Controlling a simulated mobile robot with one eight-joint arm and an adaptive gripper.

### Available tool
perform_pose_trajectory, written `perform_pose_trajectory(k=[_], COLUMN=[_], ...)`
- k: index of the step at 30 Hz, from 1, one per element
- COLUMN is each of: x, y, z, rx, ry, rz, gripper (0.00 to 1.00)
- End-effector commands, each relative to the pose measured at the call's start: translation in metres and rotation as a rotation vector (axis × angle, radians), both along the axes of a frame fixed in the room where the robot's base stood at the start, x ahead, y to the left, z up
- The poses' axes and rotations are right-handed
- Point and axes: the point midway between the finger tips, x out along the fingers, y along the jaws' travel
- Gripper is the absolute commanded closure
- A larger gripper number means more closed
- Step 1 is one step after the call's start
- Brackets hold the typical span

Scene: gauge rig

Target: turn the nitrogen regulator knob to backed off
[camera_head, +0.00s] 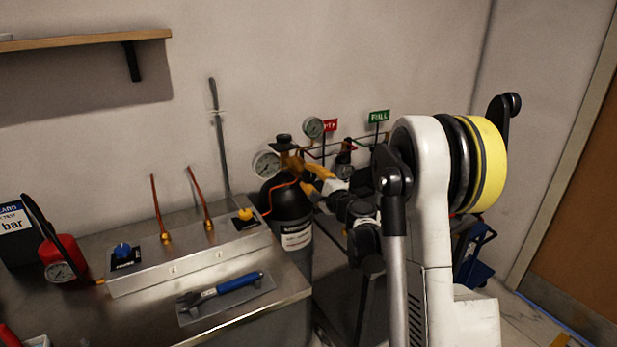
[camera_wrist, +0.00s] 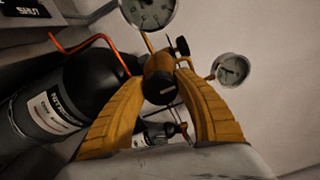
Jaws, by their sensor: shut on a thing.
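The black nitrogen cylinder (camera_head: 291,215) stands upright behind the bench's right end, and its labelled body shows at left in the wrist view (camera_wrist: 50,108). The regulator on its top carries two round gauges, a nearer one (camera_head: 266,163) and a farther one (camera_head: 312,127); both also show in the wrist view (camera_wrist: 148,8) (camera_wrist: 232,69). The dark regulator knob (camera_wrist: 159,88), with a pale mark on its face, sits between the yellow fingers of my gripper (camera_wrist: 160,100). My gripper is shut on the knob. In the head view the fingers partly hide it.
A metal manifold (camera_head: 190,258) with a blue knob (camera_head: 123,249) and a yellow knob (camera_head: 245,214) lies left of the cylinder. A blue-handled wrench (camera_head: 222,288) lies in front. Another cylinder (camera_wrist: 160,134) stands beyond. An orange hose (camera_head: 275,190) crosses the nitrogen cylinder.

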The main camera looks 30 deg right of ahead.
Motion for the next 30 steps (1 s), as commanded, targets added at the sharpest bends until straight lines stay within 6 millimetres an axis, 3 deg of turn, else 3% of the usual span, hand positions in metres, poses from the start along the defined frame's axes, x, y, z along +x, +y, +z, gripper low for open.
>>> perform_pose_trajectory(k=[1,2,4,13,17,30], x=[0.001,0.001,0.001,0.000,-0.010,-0.100], y=[-0.001,-0.001,-0.001,0.000,-0.001,-0.005], z=[0.001,0.001,0.001,0.000,0.000,0.000], rx=[0.000,0.000,0.001,0.001,0.001,0.001], ry=[-0.001,-0.001,-0.001,0.000,0.000,0.000], rz=[-0.001,-0.001,-0.001,-0.001,-0.001,-0.002], gripper=[0.93,0.60,0.40,0.40,0.40,0.40])
